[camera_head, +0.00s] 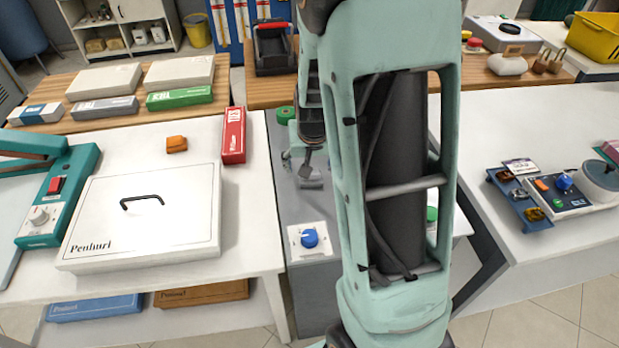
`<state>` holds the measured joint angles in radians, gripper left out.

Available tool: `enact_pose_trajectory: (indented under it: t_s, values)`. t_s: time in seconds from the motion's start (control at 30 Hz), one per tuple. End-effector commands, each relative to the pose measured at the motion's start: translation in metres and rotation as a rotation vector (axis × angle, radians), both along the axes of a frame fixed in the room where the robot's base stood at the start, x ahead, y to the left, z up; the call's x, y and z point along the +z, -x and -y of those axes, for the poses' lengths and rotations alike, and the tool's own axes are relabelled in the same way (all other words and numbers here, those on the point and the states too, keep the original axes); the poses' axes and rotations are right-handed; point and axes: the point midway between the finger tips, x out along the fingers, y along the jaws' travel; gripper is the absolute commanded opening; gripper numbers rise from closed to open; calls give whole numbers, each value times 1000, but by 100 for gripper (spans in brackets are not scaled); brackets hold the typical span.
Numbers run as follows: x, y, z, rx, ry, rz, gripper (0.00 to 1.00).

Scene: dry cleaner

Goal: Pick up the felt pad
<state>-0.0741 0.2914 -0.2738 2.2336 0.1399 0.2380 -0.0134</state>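I cannot make out the felt pad for certain. A small orange block (176,144) lies on the white table at left, behind the large white lidded box; I cannot tell whether it is felt. My gripper (308,168) shows small and dark beyond my arm, pointing down over the grey surface in the middle. A small grey piece shows at its tip; I cannot tell whether this is a fingertip or a separate thing. My large pale green arm link hides much of the middle, and I cannot tell how far the fingers are apart.
The white box (145,215) with a black handle and a red box (233,135) stand on the left table. A blue knob (309,238) sits on the grey surface's front. The right table (480,125) holds a blue tray (518,205) and has clear room behind it.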

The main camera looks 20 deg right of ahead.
Motion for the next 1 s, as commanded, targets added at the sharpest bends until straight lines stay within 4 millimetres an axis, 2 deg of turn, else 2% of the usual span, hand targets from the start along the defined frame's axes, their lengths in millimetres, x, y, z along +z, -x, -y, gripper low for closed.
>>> enact_pose_trajectory:
  t_s: [0.17, 0.47, 0.8, 1.0]
  values:
    - [-12, -3, 3, -2, 0, -2, 67]
    - [-48, -16, 10, -3, -1, -2, 67]
    - [-53, -19, 10, -1, 0, 0, 67]
    - [-53, -19, 10, -1, 0, 0, 45]
